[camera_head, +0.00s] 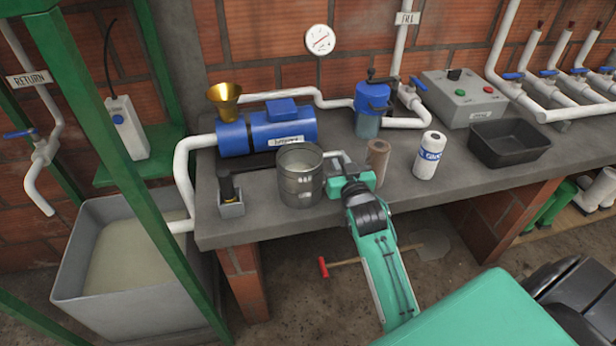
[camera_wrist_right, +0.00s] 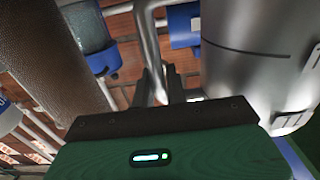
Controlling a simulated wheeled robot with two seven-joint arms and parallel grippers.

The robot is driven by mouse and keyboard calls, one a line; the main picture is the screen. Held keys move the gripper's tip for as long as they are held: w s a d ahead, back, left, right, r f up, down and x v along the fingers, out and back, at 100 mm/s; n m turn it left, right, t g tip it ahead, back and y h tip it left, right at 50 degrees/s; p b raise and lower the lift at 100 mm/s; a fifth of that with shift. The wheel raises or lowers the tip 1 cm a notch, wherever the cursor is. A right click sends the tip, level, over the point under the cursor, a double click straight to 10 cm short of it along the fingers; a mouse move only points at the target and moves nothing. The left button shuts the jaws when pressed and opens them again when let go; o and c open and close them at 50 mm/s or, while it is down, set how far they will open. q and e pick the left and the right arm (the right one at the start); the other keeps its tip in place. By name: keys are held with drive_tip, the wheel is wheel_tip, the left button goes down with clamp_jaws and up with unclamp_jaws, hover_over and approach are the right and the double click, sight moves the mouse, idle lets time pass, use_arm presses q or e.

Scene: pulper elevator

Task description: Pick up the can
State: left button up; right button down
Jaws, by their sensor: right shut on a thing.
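The can (camera_head: 300,178) is a grey metal cylinder, open at the top, near the front edge of the workbench. It looks upright; I cannot tell whether its base touches the bench. My right gripper (camera_head: 340,174) is just right of it, shut on its metal side handle. In the right wrist view, the fingers (camera_wrist_right: 161,86) close around the handle bar, and the can's wall (camera_wrist_right: 258,55) fills the right side. The fingertips are mostly hidden in the head view. My left gripper is not in view.
A brown cylinder (camera_head: 377,160) and a paper roll (camera_head: 430,156) stand close to the right. A small holder (camera_head: 231,203) is at the can's left. The blue pump (camera_head: 270,131) is behind it. A black tray (camera_head: 508,144) lies farther right on the workbench (camera_head: 400,192).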

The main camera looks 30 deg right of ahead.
drive_tip(key=shift+r, duration=0.15)
idle(0.6)
drive_tip(key=shift+r, duration=0.45)
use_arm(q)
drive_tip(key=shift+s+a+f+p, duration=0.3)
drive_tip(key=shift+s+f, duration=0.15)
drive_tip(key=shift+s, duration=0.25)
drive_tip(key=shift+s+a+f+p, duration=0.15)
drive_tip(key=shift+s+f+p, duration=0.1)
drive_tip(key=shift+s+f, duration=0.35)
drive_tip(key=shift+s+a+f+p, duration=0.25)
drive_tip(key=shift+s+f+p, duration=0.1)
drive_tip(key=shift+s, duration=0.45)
use_arm(e)
wheel_tip(320, 180, up, 19)
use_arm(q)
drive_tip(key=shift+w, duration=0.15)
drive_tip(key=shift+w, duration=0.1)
